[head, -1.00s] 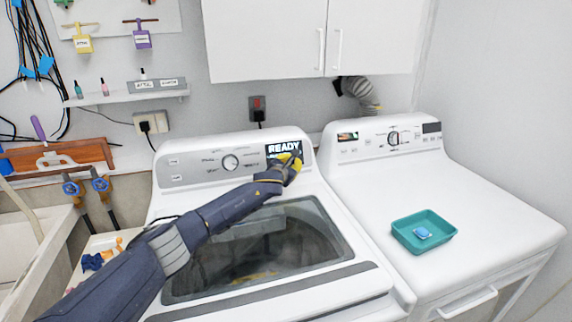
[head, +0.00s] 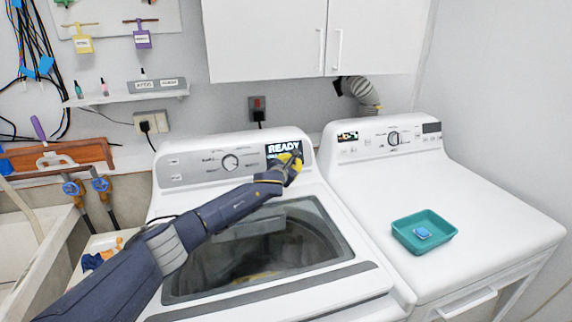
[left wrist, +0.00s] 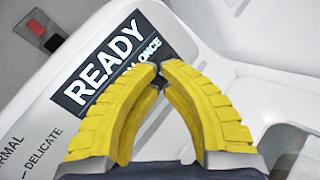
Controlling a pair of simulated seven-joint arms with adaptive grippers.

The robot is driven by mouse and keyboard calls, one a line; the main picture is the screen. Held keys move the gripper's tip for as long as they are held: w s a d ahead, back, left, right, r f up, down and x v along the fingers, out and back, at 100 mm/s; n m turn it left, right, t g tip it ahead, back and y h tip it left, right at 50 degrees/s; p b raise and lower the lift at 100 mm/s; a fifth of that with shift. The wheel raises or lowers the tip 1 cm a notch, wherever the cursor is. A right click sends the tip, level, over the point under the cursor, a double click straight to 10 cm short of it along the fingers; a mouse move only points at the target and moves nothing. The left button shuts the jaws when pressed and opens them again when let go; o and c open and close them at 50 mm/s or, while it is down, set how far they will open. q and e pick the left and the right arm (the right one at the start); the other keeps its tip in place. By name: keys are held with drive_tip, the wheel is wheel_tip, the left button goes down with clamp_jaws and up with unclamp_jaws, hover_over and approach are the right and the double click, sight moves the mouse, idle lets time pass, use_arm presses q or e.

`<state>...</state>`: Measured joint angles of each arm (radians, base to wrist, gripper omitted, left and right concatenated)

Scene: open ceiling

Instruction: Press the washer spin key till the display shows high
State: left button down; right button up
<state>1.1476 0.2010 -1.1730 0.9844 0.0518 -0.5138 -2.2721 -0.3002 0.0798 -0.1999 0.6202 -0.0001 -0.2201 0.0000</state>
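In the left wrist view the display (left wrist: 85,88) shows READY and a lower line ending in ONCE, partly hidden by my fingers. My left gripper (head: 295,157) has yellow fingers, which meet at their tips with nothing seen between them. In the left wrist view the fingertips (left wrist: 161,74) are over the display's lower right edge. I cannot tell whether they touch the panel. The spin key cannot be made out. My right gripper is out of view.
A white dryer (head: 480,215) stands right of the washer, with a teal tray (head: 424,245) holding a blue item on top. White cabinets (head: 265,40) hang above. A shelf (head: 130,97) and a sink (head: 50,235) are at the left.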

use_arm(q)
drive_tip(key=shift+s, duration=0.25)
drive_tip(key=shift+d+r, duration=0.1)
drive_tip(key=shift+s+d+r, duration=0.25)
drive_tip(key=shift+s, duration=0.5)
drive_tip(key=shift+s+d+r, duration=0.3)
drive_tip(key=shift+s, duration=0.4)
drive_tip(key=shift+s+d+r, duration=0.25)
drive_tip(key=shift+s, duration=0.5)
